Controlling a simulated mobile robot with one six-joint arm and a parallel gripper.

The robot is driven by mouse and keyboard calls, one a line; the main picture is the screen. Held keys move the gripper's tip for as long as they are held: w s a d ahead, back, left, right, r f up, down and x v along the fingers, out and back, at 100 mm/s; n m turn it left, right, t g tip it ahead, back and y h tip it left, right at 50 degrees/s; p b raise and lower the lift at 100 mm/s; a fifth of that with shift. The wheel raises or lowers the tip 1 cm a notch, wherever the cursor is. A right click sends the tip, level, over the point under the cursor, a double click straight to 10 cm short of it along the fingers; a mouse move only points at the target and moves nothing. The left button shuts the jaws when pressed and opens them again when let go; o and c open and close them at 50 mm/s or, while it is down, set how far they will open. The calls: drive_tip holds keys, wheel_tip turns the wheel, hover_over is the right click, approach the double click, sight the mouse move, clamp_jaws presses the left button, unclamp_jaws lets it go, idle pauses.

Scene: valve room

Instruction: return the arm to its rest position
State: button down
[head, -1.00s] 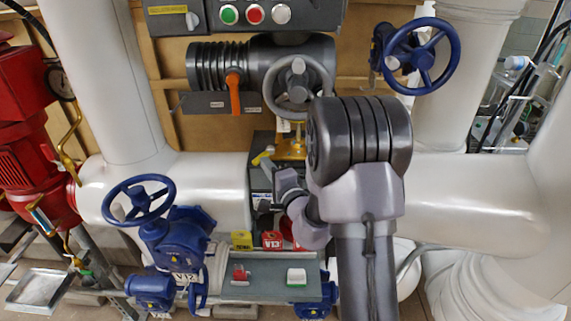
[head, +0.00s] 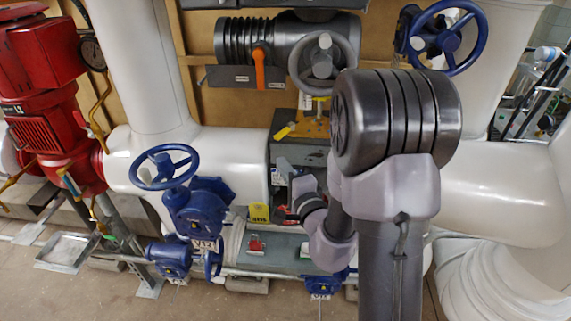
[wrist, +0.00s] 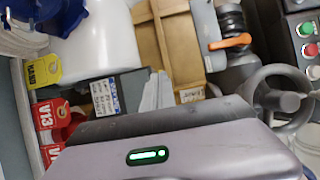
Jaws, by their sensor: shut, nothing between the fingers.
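My arm rises from the bottom right of the head view, and its large dark joint covers part of the pipework behind. My gripper (head: 285,168) is left of that joint, its grey fingers shut and empty. It points up and away, in front of a grey box (head: 312,155) below the grey handwheel (head: 322,58). In the wrist view the gripper's housing with a green light fills the bottom, and a pale grey finger (wrist: 157,92) shows above it. Nothing is held. The arm hides part of the shelf and the white pipe.
A blue handwheel valve (head: 165,167) stands at left and another blue handwheel (head: 447,38) at upper right. A grey shelf (head: 275,250) holds a red-and-white block (head: 256,244) beside a yellow tag (head: 259,212). An orange lever (head: 259,68) hangs on the dark actuator. A red pump (head: 45,120) is far left.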

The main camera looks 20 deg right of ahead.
drive_tip(key=s+a+r+n+g+y, duration=0.1)
drive_tip(key=s+a+r+n+y, duration=0.15)
drive_tip(key=a+r+y, duration=0.4)
drive_tip(key=s+a+r+n+g+y, duration=0.1)
drive_tip(key=a+n+y, duration=0.2)
drive_tip(key=a, duration=0.6)
drive_tip(key=s+a+r+n+g+y, duration=0.1)
drive_tip(key=s+a+n+g+y, duration=0.4)
drive_tip(key=s+a+g, duration=0.55)
drive_tip(key=s+d+f+n+g+h, duration=0.1)
drive_tip(key=s+d+f+n+h, duration=0.1)
drive_tip(key=s+h, duration=0.3)
drive_tip(key=s+d+f+n+g+h, duration=0.1)
drive_tip(key=s+d+f+n+h, duration=0.1)
drive_tip(key=s, duration=0.6)
drive_tip(key=d+r+t+h, duration=0.1)
drive_tip(key=d+t+h, duration=0.1)
drive_tip(key=d+h, duration=0.3)
drive_tip(key=d, duration=0.3)
